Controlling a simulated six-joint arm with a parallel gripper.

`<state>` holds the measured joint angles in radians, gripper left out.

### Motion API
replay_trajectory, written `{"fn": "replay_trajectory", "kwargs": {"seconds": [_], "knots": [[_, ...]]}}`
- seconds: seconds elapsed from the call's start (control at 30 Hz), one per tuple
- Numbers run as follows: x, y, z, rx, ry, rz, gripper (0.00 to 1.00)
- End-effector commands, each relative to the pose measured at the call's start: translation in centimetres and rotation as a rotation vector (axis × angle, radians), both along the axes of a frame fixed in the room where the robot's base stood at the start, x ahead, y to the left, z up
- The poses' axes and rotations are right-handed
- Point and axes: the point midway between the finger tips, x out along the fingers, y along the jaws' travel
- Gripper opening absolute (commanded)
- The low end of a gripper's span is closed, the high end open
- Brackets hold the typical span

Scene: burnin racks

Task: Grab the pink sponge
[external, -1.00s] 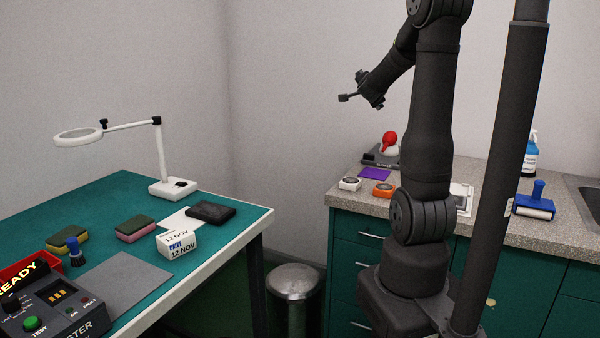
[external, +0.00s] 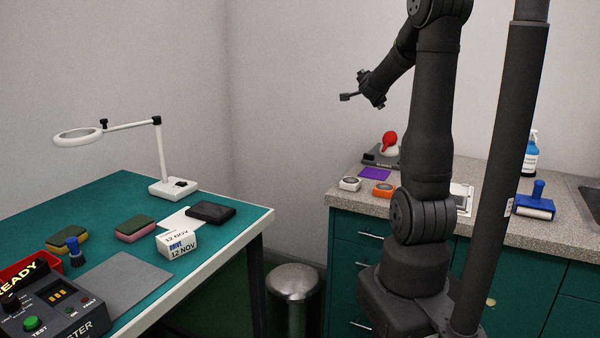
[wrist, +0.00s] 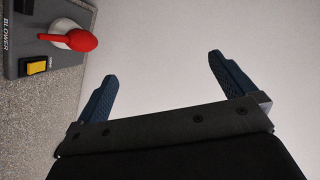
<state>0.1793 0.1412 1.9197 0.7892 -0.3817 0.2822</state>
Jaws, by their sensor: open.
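The pink sponge (external: 135,231) has a dark green top and lies on the teal table at the left, in the external view. It is not in the wrist view. My gripper (external: 352,84) is raised in front of the back wall, well to the right of the sponge and far above the table. In the wrist view my gripper (wrist: 163,80) has its two blue fingers spread wide with nothing between them.
A yellow sponge (external: 67,239), a white date box (external: 177,243), a black pouch (external: 211,212) and a magnifier lamp (external: 160,150) stand around the pink sponge. A tester (external: 50,310) is at the front. A blower (wrist: 75,40) sits on the counter.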

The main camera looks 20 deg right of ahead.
Motion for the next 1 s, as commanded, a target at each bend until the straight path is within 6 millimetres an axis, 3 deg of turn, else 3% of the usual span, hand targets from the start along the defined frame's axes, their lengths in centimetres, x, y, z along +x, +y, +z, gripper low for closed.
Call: {"fn": "replay_trajectory", "kwargs": {"seconds": [0.23,0.37,0.47,0.6,0.67,0.8,0.87,1.0], "knots": [[0.1,0.2,0.0,-0.001,0.001,0.005,1.00],[1.6,3.0,-0.3,-0.005,0.024,0.084,1.00],[3.8,8.5,-0.7,-0.021,0.068,0.227,1.00],[6.3,19.2,-1.8,-0.064,0.160,0.493,1.00],[6.6,23.9,-2.4,-0.090,0.203,0.604,1.00],[5.8,34.4,-3.9,-0.164,0.307,0.850,1.00],[4.8,38.7,-4.7,-0.205,0.354,0.949,1.00],[1.4,47.9,-6.4,-0.317,0.462,1.161,1.00]]}}
